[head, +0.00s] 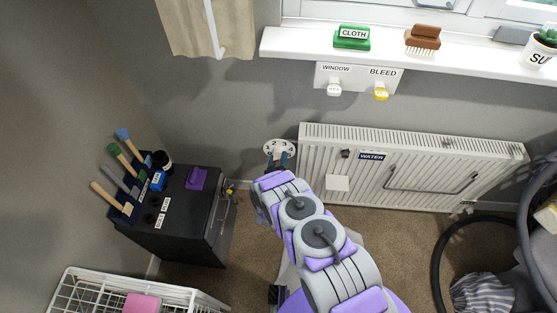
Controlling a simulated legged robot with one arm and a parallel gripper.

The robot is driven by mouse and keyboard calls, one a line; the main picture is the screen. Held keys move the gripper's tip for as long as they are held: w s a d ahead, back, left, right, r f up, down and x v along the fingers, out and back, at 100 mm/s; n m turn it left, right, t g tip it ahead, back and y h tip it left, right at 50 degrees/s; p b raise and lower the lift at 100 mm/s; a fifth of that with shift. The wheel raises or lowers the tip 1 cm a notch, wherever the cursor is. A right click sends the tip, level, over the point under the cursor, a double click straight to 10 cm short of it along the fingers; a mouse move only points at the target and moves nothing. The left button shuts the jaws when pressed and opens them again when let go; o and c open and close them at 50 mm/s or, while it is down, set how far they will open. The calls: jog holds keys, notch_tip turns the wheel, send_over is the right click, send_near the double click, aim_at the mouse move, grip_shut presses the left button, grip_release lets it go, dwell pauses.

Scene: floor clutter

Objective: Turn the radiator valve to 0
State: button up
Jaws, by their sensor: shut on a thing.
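The radiator valve (280,146) shows as a white round dial with dark numbers, just left of the white radiator (420,181). My gripper (278,160) is at the near side of the dial, with its dark fingers shut on the valve. My purple and grey arm reaches up to it from the bottom. The arm and gripper hide the lower part of the valve. The numbers are too small to tell the setting surely.
A white wire basket (75,293) is at bottom left.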

jog(key=o, duration=0.8)
jog(key=shift+s+a+f, duration=0.1)
jog(key=shift+a+f, duration=0.1)
jog(key=shift+c, duration=0.2)
jog(key=shift+o, duration=1.4)
jog(key=shift+r, duration=0.1)
jog(key=s+p, duration=0.2)
jog(key=s, duration=1.5)
jog(key=shift+a, duration=0.3)
jog(key=shift+s, duration=0.1)
